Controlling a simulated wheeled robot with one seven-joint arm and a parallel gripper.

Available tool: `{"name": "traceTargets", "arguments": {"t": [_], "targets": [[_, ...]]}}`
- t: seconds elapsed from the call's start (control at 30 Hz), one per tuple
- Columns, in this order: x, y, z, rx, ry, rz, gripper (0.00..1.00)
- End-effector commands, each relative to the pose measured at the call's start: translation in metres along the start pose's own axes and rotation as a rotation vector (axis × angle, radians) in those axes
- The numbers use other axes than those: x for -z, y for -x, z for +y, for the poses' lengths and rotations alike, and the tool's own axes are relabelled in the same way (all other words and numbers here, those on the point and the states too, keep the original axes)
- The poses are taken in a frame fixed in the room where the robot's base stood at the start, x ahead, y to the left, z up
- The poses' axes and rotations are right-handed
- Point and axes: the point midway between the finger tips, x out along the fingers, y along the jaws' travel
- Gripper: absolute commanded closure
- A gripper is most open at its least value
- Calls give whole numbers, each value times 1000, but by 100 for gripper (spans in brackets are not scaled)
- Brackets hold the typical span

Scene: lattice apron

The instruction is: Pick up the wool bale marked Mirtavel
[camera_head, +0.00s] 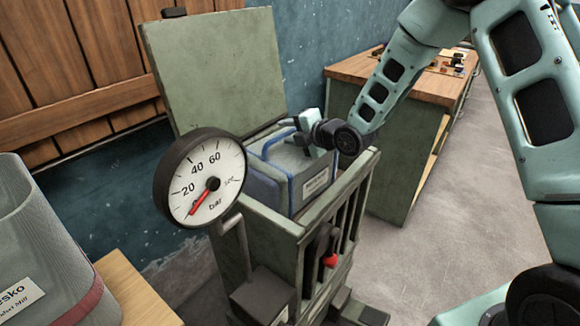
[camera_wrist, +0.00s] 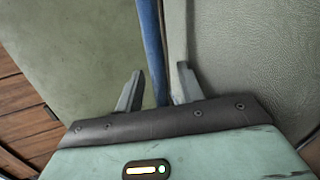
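A grey bale with blue edging (camera_head: 270,179) sits inside the green press box (camera_head: 272,227). A white label (camera_head: 315,183) is on its near right side, but its print is too small to read. My gripper (camera_head: 298,130) is at the bale's top edge, reaching in from the right. In the wrist view, my gripper's (camera_wrist: 158,88) two fingers stand apart, with a blue strip (camera_wrist: 152,45) and a pale grey strip between them. A narrow gap shows beside the left finger. The right finger overlaps the pale strip, so contact there is unclear.
The raised green panel (camera_head: 217,70) stands behind the box. A pressure gauge (camera_head: 208,184) and a red-knobbed lever (camera_head: 330,260) are on the press front. A grey container or bale labelled "...esko" (camera_head: 40,240) stands at left. A wood-topped bench (camera_head: 425,82) is behind; open floor lies at right.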

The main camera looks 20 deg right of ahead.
Motion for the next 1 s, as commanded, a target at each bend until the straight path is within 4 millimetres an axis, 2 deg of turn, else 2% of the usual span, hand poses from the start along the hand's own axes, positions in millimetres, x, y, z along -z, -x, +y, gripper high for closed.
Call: {"name": "traceTargets", "arguments": {"t": [0.07,0.2,1.0], "targets": [[0,0,0,0,0,0,62],[0,0,0,0,0,0,100],[0,1,0,1,4,0,100]]}}
